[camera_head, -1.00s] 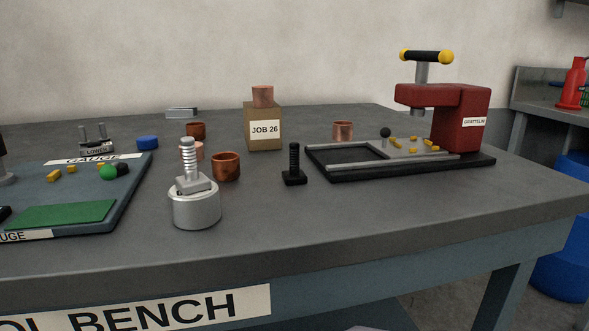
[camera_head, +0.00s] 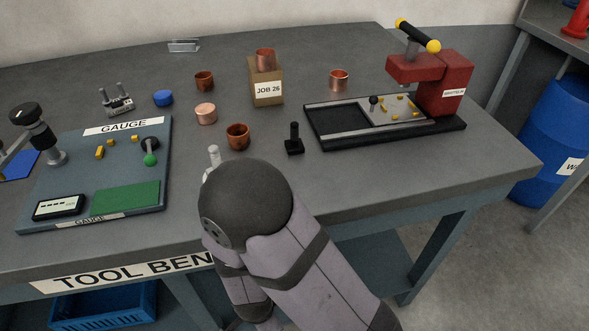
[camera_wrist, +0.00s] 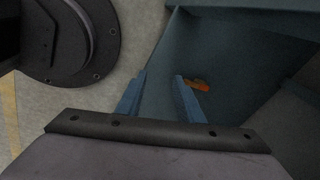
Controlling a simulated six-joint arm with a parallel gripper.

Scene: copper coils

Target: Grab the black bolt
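The black bolt (camera_head: 294,139) stands upright on the bench top, with its thread up and its broad dark head flat on the surface. It sits between a brown copper ring and the black tray of the red press. My gripper (camera_wrist: 161,77) shows in the wrist view as two blue fingers held apart, with nothing between them. It points at blue-grey bench framework, away from the bolt, which that view does not show. In the head view my arm's rounded joint and links fill the lower middle, and the gripper itself cannot be made out.
Copper rings (camera_head: 238,139) stand left of the bolt. A cardboard box (camera_head: 267,96) marked JOB 26 is behind it. The red press (camera_head: 440,84) and its black tray (camera_head: 375,140) are to the right, the gauge board (camera_head: 70,180) to the left. My arm mostly covers a silver bolt (camera_head: 214,156).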

